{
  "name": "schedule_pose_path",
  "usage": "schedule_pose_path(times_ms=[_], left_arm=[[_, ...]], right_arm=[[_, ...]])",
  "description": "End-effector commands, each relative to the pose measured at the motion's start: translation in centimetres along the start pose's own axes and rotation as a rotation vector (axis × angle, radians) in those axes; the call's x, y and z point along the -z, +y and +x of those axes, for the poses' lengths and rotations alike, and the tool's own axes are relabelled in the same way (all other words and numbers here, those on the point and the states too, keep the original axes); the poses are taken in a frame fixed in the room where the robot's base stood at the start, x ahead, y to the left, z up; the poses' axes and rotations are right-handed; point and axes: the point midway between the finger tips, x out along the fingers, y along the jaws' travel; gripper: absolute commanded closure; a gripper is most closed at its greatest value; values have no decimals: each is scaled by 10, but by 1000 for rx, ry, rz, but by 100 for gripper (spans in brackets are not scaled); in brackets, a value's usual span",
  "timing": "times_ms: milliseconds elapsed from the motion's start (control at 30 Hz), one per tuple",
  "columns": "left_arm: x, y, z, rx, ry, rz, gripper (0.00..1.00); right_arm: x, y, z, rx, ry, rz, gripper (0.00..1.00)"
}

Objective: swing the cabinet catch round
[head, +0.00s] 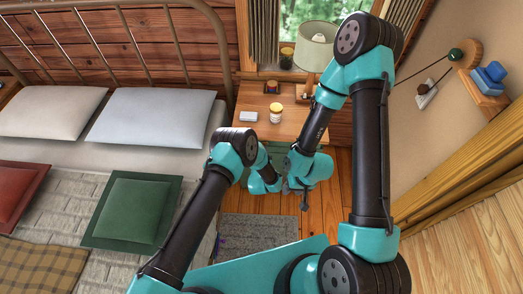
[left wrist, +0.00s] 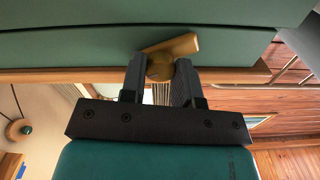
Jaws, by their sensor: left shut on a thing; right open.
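The catch (left wrist: 178,46) is a yellow-brown lever on a green cabinet front (left wrist: 90,48) in the left wrist view. It lies slanted, its free end up to the right. My left gripper (left wrist: 160,72) is shut on the catch's rounded knob end, one dark finger on each side. In the head view the catch does not show, and the left fingertips are hidden below the arm. My right gripper (head: 303,195) is open in the head view, small and partly covered by its own wrist, near the floor in front of the wooden nightstand (head: 245,98).
The nightstand carries a lamp (head: 313,50), a yellow-and-white jar (head: 276,113) and a pale box (head: 249,117). The bed with pillows (head: 153,116) fills the left. A grey rug (head: 258,229) lies on the floor. A wall shelf (head: 487,95) is at the right.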

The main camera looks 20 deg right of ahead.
Motion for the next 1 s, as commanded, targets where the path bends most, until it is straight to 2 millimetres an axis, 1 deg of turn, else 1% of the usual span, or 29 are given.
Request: schedule_pose_path(times_ms=[200,433,600,1000], left_arm=[[0,0,0,0,0,175,94],[0,0,0,0,0,292,94],[0,0,0,0,0,330,94],[0,0,0,0,0,338,94]], right_arm=[[0,0,0,0,0,0,57],[0,0,0,0,0,0,57],[0,0,0,0,0,0,57],[0,0,0,0,0,0,57]])
